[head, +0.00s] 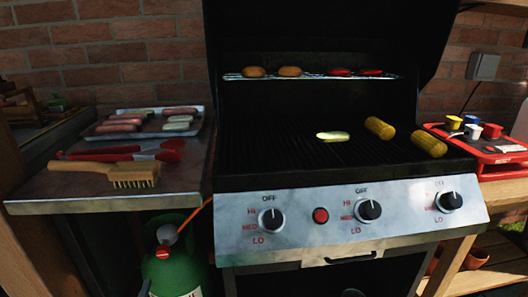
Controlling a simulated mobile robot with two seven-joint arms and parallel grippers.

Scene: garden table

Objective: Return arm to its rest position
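Neither of my arms nor grippers shows in the head view. The barbecue (345,215) stands in the middle with its lid open. On its dark grate (270,150) lie two corn cobs (380,128) and a pale green slice (333,136). On the raised rack (308,77) sit two buns (289,71) and two red pieces (340,72).
The left side shelf (30,190) holds a tray (198,128) of sausages and pale green pieces, red-handled tongs (105,157) and a brush (135,174). A red tray (490,158) with small cups stands at right. A green gas bottle (172,258) is below.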

